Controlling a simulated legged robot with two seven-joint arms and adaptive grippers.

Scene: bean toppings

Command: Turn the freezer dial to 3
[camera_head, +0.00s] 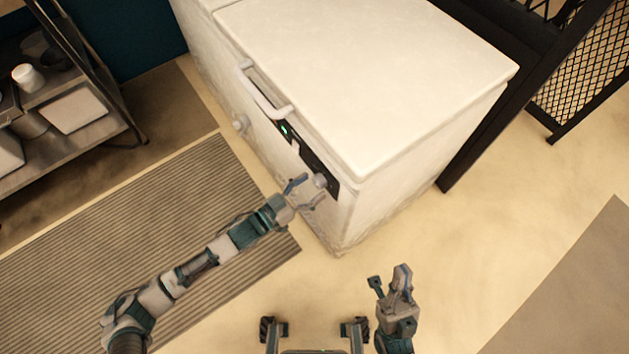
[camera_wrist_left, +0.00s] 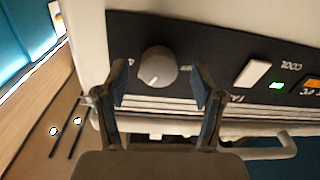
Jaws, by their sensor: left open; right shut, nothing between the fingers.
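The white chest freezer (camera_head: 360,80) stands with its lid shut. Its grey round dial (camera_head: 320,181) sits on the black control panel (camera_head: 305,160) at the front, near the right corner. In the left wrist view the dial (camera_wrist_left: 157,67) has a pale pointer mark; the numbers around it are too small to read. My left gripper (camera_head: 301,192) is open right in front of the dial. In the left wrist view its fingers (camera_wrist_left: 160,85) stand apart on either side of the dial, with no clear contact. My right gripper (camera_head: 390,281) is shut and empty, away from the freezer.
The freezer's white handle (camera_head: 262,95) and a green light (camera_head: 284,130) are left of the dial. A metal shelf (camera_head: 60,140) with containers stands at the left. A ribbed mat (camera_head: 150,215) lies under my left arm. A black mesh frame (camera_head: 580,75) stands at the right.

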